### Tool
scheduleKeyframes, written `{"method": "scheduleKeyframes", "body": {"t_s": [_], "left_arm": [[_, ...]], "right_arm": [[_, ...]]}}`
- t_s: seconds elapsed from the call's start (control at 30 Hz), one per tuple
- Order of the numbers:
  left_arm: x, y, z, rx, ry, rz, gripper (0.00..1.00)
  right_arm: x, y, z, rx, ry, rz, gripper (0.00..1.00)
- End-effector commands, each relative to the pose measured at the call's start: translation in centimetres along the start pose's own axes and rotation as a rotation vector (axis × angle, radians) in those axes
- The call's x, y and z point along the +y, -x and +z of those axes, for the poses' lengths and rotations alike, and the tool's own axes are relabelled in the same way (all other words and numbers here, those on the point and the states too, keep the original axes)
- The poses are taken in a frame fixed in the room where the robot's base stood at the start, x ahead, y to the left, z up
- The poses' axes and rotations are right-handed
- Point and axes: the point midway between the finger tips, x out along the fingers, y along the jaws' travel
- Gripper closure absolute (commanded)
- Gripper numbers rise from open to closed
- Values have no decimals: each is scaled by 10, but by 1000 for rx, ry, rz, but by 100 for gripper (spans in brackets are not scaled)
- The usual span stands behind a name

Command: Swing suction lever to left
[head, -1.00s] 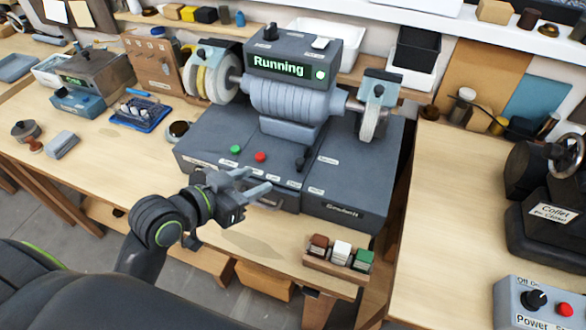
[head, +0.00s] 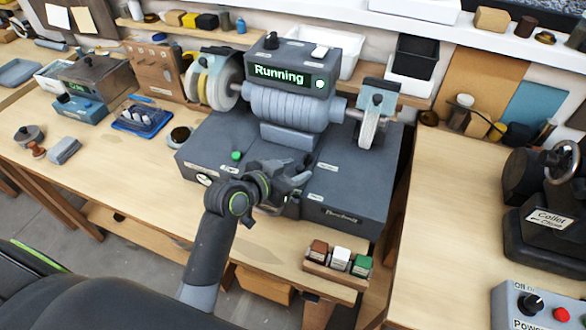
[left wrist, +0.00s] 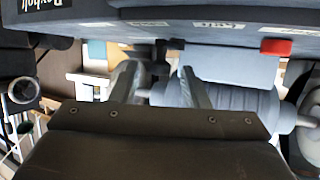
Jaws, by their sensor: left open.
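The grey grinder (head: 290,105) stands on the bench with its display reading "Running". My left gripper (head: 298,173) is open over the front panel of its base, at the right of the green button (head: 236,155). The small dark suction lever is mostly hidden behind the fingers in the head view. In the left wrist view, a dark upright piece (left wrist: 160,56), which looks like the lever, stands between the two open fingers (left wrist: 160,88). I cannot tell whether a finger touches it. The red button (left wrist: 277,47) shows there too. My right gripper is not in view.
Grinding wheels (head: 212,80) stand at the left and right (head: 368,125) of the grinder. A small rack with brown, white and green blocks (head: 340,258) sits at the bench's front edge.

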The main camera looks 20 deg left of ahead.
Motion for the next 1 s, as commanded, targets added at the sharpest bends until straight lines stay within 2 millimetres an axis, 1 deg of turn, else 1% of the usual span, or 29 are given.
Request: {"method": "scheduleKeyframes", "body": {"t_s": [0.17,0.2,0.5,0.8,1.0], "left_arm": [[0,0,0,0,0,0,59],[0,0,0,0,0,0,60],[0,0,0,0,0,0,99],[-1,0,1,0,-2,5,100],[-6,1,2,-1,-25,48,100]], "right_arm": [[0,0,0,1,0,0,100],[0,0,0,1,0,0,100],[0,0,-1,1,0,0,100],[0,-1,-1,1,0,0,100],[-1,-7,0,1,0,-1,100]]}}
